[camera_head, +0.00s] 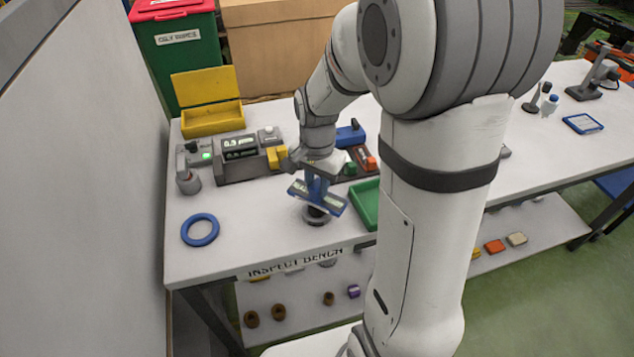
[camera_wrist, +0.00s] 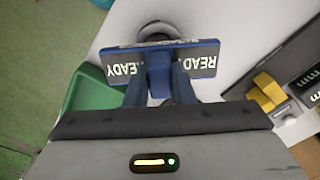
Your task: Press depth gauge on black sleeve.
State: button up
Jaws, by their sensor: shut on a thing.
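The depth gauge (camera_head: 318,196) is a blue bar-shaped tool with dark display panels. In the wrist view the gauge (camera_wrist: 204,57) shows lit letters, partly hidden, that look like READY. My gripper (camera_head: 318,177) is shut on its blue middle grip; the two fingers also show in the wrist view (camera_wrist: 160,82). A dark round sleeve (camera_head: 316,217) stands on the bench directly below the gauge; its edge shows behind the gauge in the wrist view (camera_wrist: 156,29). The gauge hides most of the sleeve's top, and I cannot tell whether they touch.
A blue ring (camera_head: 200,230) lies on the bench to the left. A green tray (camera_head: 364,206) is close on the right. A grey device with a 0.0 mm-like display (camera_head: 239,148) and a yellow open box (camera_head: 211,119) stand behind.

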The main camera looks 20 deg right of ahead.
jog(key=shift+f+b, duration=0.45)
jog(key=shift+f, duration=0.1)
dwell(1.5)
jog(key=shift+r+p, duration=2.65)
jog(key=shift+r, duration=0.95)
jog(key=shift+f, duration=0.15)
